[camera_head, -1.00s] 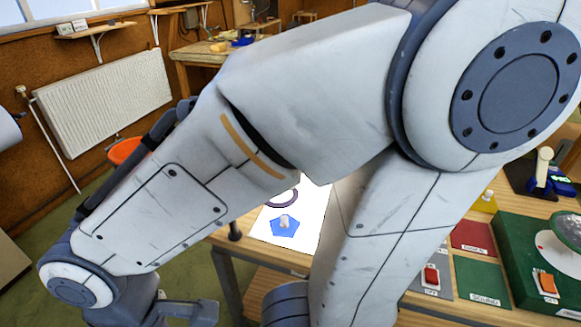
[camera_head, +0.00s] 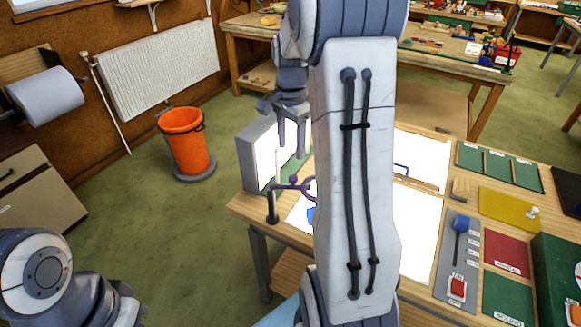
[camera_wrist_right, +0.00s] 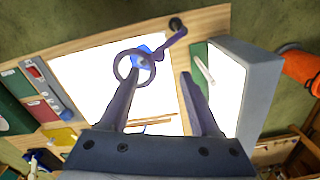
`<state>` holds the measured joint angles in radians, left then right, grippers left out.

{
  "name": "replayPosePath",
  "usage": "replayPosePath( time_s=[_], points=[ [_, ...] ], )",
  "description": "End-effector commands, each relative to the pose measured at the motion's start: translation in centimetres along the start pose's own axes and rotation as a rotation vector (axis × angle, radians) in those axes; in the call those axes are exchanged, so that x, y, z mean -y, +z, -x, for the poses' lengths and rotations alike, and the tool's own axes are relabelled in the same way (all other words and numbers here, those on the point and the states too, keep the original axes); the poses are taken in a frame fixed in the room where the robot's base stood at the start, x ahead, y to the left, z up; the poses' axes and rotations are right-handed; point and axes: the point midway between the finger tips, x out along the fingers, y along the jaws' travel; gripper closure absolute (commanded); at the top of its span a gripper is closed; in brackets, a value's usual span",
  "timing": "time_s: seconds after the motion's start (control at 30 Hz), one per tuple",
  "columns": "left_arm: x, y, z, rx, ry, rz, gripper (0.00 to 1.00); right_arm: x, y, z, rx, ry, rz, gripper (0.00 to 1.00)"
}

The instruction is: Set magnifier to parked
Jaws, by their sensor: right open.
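The magnifier is a purple ring on a short jointed arm (camera_head: 290,187), carried by a dark post (camera_head: 272,206) at the bench's left corner. In the head view my right arm hides part of the ring. In the right wrist view the whole ring (camera_wrist_right: 118,66) shows over the white sheet, with its arm running to the post. My right gripper (camera_head: 291,146) is open and points down beyond the magnifier. In the right wrist view its fingers (camera_wrist_right: 161,80) are apart, with the left fingertip overlapping the ring; contact cannot be told. A parked mark is not visible.
A bright lightbox panel (camera_head: 252,160) stands close by the right gripper. A blue piece (camera_wrist_right: 141,58) lies on the white sheet (camera_wrist_right: 80,70). Switch panels and coloured trays (camera_head: 508,250) fill the bench's right side. An orange bucket (camera_head: 186,142) stands on the floor.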

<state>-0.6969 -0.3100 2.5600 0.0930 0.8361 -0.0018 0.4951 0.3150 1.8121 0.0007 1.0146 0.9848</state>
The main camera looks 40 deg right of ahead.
Motion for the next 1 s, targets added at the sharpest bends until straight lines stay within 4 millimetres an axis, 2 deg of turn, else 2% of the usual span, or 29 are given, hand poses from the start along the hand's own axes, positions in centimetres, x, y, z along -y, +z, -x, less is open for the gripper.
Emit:
replayPosePath(
  time_s=[0.03, 0.17, 0.6, 0.8, 1.0],
  points=[
    [0.0, 0.0, 0.2, 0.000, 0.000, 0.000, 1.00, -0.2, -0.6, -0.1, 0.001, 0.002, -0.024, 0.36],
    [0.0, 0.0, 0.5, 0.000, 0.000, -0.001, 1.00, -0.2, -0.8, -1.3, 0.002, 0.005, -0.036, 0.36],
    [-0.2, -0.1, 2.6, 0.000, 0.000, -0.004, 1.00, -0.2, -0.7, -8.8, 0.002, 0.004, -0.030, 0.36],
    [-0.2, -0.1, 2.9, 0.000, 0.000, -0.005, 1.00, -0.2, -0.7, -10.3, 0.000, 0.001, -0.030, 0.36],
    [-0.2, -0.1, 2.9, 0.000, 0.000, -0.005, 1.00, -0.2, -0.7, -10.5, -0.001, 0.000, -0.030, 0.36]
  ],
)
